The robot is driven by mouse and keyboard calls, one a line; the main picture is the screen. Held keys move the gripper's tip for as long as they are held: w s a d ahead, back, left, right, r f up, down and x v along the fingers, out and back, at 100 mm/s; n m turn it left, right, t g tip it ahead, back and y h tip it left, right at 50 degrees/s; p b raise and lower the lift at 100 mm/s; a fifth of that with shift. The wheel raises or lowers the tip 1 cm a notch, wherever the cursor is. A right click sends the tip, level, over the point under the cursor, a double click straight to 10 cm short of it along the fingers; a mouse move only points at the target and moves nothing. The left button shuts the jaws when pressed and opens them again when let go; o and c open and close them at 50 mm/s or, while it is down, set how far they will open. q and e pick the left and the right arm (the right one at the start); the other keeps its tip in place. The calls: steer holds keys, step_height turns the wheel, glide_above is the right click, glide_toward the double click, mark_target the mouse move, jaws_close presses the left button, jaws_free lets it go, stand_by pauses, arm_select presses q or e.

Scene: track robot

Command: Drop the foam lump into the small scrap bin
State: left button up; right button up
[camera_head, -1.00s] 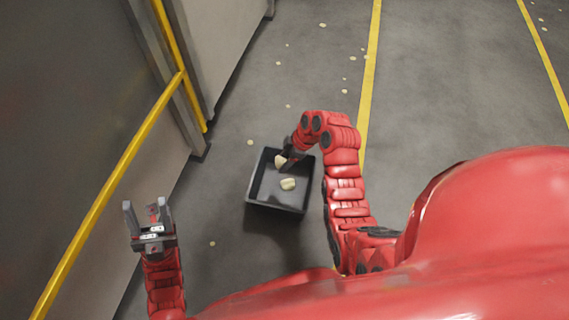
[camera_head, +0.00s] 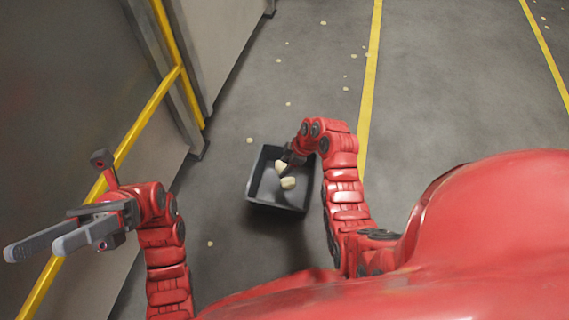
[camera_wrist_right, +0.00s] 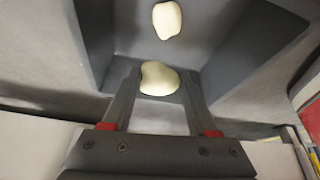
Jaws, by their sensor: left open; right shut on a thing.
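A dark grey open bin (camera_head: 304,198) stands on the floor, with one cream foam lump (camera_head: 288,183) lying inside. My right gripper (camera_head: 284,163) reaches over the bin from the right and is shut on another cream foam lump (camera_head: 280,167). In the right wrist view this held lump (camera_wrist_right: 160,78) sits between the fingertips, over the bin's interior; the other lump (camera_wrist_right: 167,20) lies beyond it. Whether the held lump touches the bin's bottom cannot be told. My left gripper (camera_head: 33,248) is open and empty, pointing left, away from the bin.
A yellow rail (camera_head: 110,175) runs along the wall on the left, close to my left gripper. Yellow lines (camera_head: 370,80) mark the grey floor on the right. Small pale bits are scattered on the floor. The floor beyond the bin is otherwise clear.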

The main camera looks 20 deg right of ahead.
arm_select(q)
steer(key=shift+s+a+r+m+t+y, duration=0.3)
steer(key=shift+s+a+m+t+y, duration=0.1)
steer(key=shift+s+m+t+y, duration=0.25)
arm_select(e)
steer(key=shift+f, duration=0.3)
steer(key=o, duration=1.4)
